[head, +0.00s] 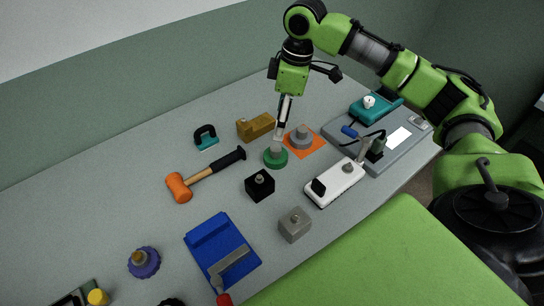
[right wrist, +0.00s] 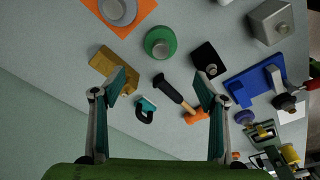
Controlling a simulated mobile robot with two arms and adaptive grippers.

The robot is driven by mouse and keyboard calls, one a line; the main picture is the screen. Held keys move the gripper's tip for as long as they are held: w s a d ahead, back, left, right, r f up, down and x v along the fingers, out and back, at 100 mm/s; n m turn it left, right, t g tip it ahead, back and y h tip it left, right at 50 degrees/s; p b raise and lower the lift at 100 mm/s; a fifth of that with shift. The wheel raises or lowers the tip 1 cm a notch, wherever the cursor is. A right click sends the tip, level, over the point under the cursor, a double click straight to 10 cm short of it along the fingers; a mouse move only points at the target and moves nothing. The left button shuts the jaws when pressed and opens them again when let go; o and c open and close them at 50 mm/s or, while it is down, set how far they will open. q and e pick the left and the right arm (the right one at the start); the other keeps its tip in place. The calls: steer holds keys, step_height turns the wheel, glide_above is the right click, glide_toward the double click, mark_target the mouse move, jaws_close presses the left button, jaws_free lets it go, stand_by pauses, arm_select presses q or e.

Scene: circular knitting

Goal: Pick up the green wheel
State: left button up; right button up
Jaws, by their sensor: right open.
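The green wheel (head: 275,158) lies on the grey table, with a grey hub on its upper side. It also shows in the right wrist view (right wrist: 160,42), near the top, beyond and between my fingertips. My right gripper (head: 279,137) points down above the wheel in the head view; part of the wheel's hub is close under the fingertips. In the right wrist view my right gripper (right wrist: 160,90) is wide open with nothing between its fingers. My left gripper is not in view.
A grey wheel on an orange square (head: 302,139) is right beside the green wheel. A brown block (head: 255,127), a black block (head: 259,186), a hammer (head: 179,188) and a white device (head: 334,184) lie around it. A blue holder (head: 222,246) is nearer the front.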

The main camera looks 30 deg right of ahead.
mark_target(277, 148)
steer(key=f, duration=0.5)
steer(key=a+f+p, duration=0.1)
steer(key=f, duration=0.1)
steer(key=shift+w+f, duration=0.2)
steer(key=shift+f, duration=0.1)
step_height(277, 148, down, 5)
steer(key=shift+w+r+p, duration=0.1)
steer(key=shift+p, duration=0.6)
steer(key=shift+w+f, duration=0.1)
steer(key=shift+f, duration=0.25)
steer(key=shift+r, duration=0.1)
steer(key=c, duration=1.3)
